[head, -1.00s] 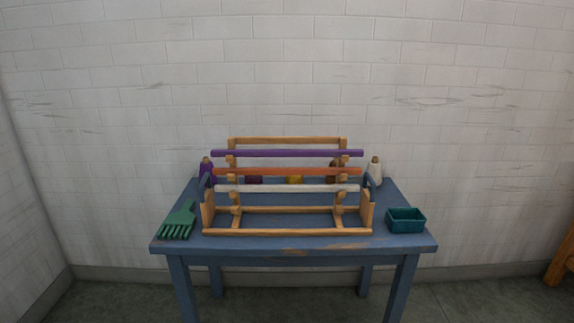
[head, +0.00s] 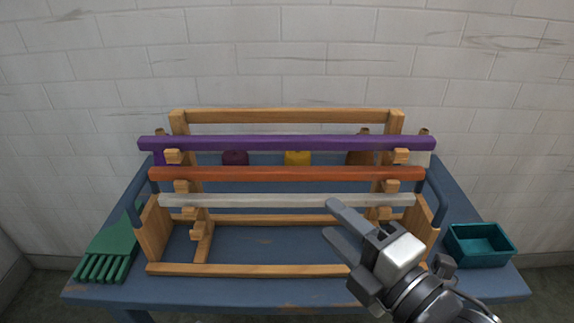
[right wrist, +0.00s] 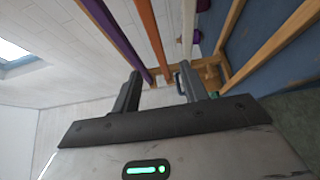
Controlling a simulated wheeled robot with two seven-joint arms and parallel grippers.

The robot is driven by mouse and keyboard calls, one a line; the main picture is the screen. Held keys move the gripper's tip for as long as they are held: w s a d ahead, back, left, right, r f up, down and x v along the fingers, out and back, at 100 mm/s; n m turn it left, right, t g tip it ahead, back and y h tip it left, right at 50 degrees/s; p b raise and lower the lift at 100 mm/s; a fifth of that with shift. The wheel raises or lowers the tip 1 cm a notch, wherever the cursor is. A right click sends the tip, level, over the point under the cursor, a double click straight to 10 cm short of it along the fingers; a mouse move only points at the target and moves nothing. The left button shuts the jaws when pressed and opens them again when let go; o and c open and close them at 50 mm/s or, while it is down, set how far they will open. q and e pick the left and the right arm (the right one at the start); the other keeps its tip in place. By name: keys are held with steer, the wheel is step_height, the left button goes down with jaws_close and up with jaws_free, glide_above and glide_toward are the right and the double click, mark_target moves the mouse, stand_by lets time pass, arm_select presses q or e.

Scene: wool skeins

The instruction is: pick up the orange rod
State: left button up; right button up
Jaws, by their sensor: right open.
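The orange rod (head: 285,174) lies level across the wooden rack (head: 270,269), resting on its pegs between the purple rod (head: 285,143) above and the white rod (head: 285,200) below. In the right wrist view the orange rod (right wrist: 152,36) runs down toward the space between my fingers, beside the purple rod (right wrist: 112,34). My right gripper (head: 338,226) is open and empty, in front of the rack's right half, with its fingertips below the orange rod in the picture and apart from it. My left gripper is not in view.
The rack stands on a blue table (head: 110,290). A green comb-like tool (head: 108,247) lies at the left and a teal bin (head: 479,245) stands at the right. Skeins, one purple (head: 235,158) and one yellow (head: 298,158), show behind the rods.

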mark_target(291, 177)
steer(key=x, duration=0.8)
steer(key=shift+a, duration=0.1)
steer(key=x, duration=0.5)
steer(key=shift+w+r, duration=0.25)
steer(key=shift+r, duration=0.05)
jaws_close()
